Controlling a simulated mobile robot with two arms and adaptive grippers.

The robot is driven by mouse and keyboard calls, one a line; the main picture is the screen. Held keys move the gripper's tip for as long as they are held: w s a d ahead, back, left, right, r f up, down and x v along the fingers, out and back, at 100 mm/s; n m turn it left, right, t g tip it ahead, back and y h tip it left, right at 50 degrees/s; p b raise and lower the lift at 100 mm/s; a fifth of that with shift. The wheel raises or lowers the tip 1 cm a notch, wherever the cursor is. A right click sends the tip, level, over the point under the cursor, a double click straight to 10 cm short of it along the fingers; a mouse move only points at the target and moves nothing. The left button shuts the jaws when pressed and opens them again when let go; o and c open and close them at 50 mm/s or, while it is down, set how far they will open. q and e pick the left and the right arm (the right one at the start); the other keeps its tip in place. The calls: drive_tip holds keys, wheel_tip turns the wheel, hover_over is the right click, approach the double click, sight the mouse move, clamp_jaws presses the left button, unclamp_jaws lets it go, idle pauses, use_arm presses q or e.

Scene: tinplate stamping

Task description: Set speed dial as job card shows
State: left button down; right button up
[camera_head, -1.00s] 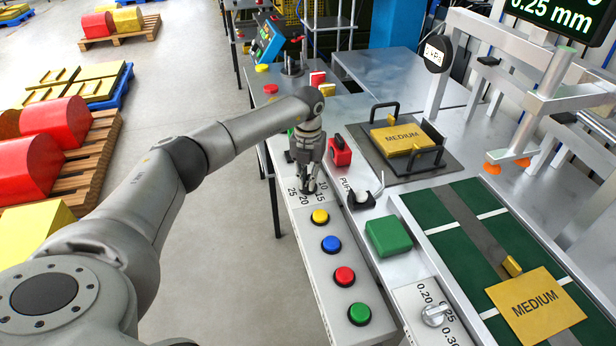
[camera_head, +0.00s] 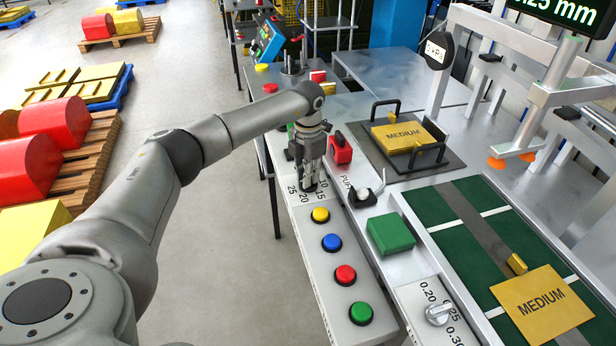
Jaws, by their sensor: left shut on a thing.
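My left gripper (camera_head: 310,184) points down over the speed dial on the narrow grey panel, shut on the dial's knob. A yellow card (camera_head: 540,303) marked MEDIUM lies at the lower right on the green bed. A yellow block (camera_head: 403,138) also marked MEDIUM sits in the dark fixture. My right gripper is not in view.
Yellow, blue (camera_head: 331,242), red and green buttons stand on the panel in front of the dial. A red switch (camera_head: 340,149) and a small lever (camera_head: 362,193) are close to the gripper's right. A second knob (camera_head: 438,314) marked 0.20, 0.25, 0.30 is at the bottom.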

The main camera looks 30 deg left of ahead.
use_arm(q)
drive_tip(key=shift+m+b, duration=0.45)
drive_tip(key=shift+m, duration=1.85)
drive_tip(key=shift+r, duration=0.1)
drive_tip(key=c, duration=1.5)
unclamp_jaws()
drive_tip(key=shift+r, duration=0.1)
wheel_tip(320, 180, up, 12)
drive_tip(key=shift+f, duration=0.25)
